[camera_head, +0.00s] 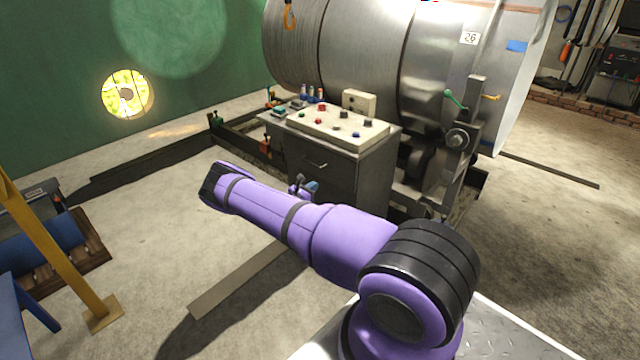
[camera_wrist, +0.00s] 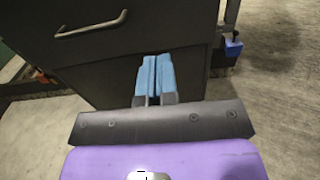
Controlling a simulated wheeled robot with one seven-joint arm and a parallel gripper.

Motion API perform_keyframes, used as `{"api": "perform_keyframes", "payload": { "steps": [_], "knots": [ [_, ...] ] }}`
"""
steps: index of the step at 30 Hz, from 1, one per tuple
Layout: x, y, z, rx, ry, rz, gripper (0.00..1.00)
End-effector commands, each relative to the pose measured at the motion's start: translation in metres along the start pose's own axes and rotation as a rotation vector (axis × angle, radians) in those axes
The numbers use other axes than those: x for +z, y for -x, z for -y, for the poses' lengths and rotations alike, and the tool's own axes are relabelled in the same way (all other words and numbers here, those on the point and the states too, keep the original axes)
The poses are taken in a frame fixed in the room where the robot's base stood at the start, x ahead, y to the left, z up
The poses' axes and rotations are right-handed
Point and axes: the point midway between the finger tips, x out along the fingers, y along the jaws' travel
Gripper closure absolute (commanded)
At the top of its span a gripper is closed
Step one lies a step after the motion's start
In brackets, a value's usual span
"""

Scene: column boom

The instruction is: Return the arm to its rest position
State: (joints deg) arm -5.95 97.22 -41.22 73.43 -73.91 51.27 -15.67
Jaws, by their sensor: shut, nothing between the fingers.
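My arm is purple with black bands and reaches forward and left from the base in the head view. My gripper (camera_head: 311,187) shows only in part behind the arm, in front of the dark cabinet (camera_head: 335,180). In the wrist view my gripper (camera_wrist: 157,72) has two light blue fingers close side by side, shut and empty. The fingers point at the lower front of the cabinet, which also shows in the wrist view (camera_wrist: 185,25), below its drawer handle (camera_wrist: 90,24). I cannot tell the exact gap to the cabinet.
A control panel (camera_head: 340,128) with coloured knobs tops the cabinet. A large metal drum (camera_head: 365,45) stands behind it. A yellow post (camera_head: 60,250) and a blue roller (camera_head: 45,240) are at left. Concrete floor (camera_head: 150,200) is open between the post and my arm.

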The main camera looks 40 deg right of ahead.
Motion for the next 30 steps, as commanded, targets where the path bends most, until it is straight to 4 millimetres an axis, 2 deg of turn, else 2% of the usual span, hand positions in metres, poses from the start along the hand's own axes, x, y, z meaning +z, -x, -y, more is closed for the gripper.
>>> {"api": "perform_keyframes", "payload": {
  "steps": [3, 11, 14, 17, 23, 30],
  "knots": [
    [0.000, 0.007, 0.000, 0.000, 0.000, 0.000, 1.00],
    [0.001, 0.008, 0.000, -0.002, -0.003, -0.001, 1.00],
    [0.010, 0.009, -0.002, -0.018, -0.026, -0.009, 1.00],
    [0.031, 0.011, -0.003, -0.058, -0.080, -0.030, 1.00],
    [0.093, 0.020, -0.002, -0.183, -0.248, -0.101, 1.00],
    [0.163, 0.040, 0.006, -0.328, -0.446, -0.203, 1.00]
  ]
}}
